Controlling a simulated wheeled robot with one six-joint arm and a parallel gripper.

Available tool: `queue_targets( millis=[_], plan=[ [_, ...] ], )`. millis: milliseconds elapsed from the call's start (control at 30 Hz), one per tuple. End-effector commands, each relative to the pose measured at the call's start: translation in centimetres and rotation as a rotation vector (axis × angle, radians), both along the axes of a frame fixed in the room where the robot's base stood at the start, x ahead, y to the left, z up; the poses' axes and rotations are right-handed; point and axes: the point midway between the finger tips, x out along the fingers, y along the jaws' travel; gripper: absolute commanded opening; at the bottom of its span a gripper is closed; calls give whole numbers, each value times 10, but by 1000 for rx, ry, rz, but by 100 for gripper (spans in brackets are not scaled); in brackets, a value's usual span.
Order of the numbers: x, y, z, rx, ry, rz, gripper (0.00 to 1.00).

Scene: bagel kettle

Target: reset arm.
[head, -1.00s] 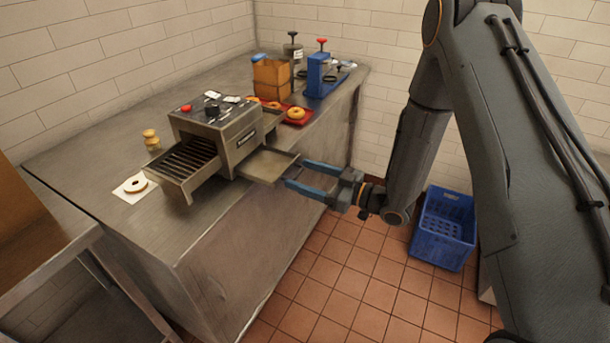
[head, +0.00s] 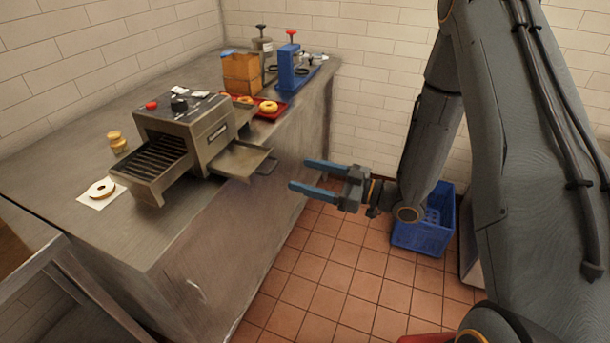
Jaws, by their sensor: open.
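My gripper (head: 305,175) has two blue fingers, spread apart with nothing between them. It points left and hangs over the floor, beside the right edge of the steel counter (head: 225,235). The conveyor toaster (head: 185,125) stands on the counter to the left of my gripper. Its output tray (head: 243,160) sticks out toward my gripper, with a gap between the tray and the fingertips.
A bagel half lies on white paper (head: 100,195) at the counter's left. A red tray (head: 275,113) with bagels, a cardboard box (head: 241,74) and a blue slicer-like device (head: 290,70) stand at the back. A blue crate (head: 425,235) is on the floor, near my arm.

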Motion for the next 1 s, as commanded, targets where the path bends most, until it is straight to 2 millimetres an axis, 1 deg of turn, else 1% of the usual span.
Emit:
queue_targets(
  millis=[233, 367, 467, 533, 600, 667, 700, 767, 833, 900, 967, 1000],
  plan=[
    [1, 0, 0, -8, 0, -4, 68],
    [18, -4, -1, -105, 13, -65, 68],
    [40, -18, -4, -250, 49, -167, 68],
    [54, -36, -5, -363, 95, -262, 68],
    [63, -56, -4, -465, 152, -358, 68],
    [65, -76, -2, -544, 211, -438, 68],
    [64, -89, 0, -592, 257, -492, 68],
    [58, -109, 4, -655, 329, -570, 68],
    [44, -131, 9, -717, 425, -656, 68],
    [24, -150, 16, -765, 531, -735, 68],
    [2, -163, 21, -798, 631, -794, 68],
    [-15, -169, 25, -814, 702, -829, 68]
  ],
)
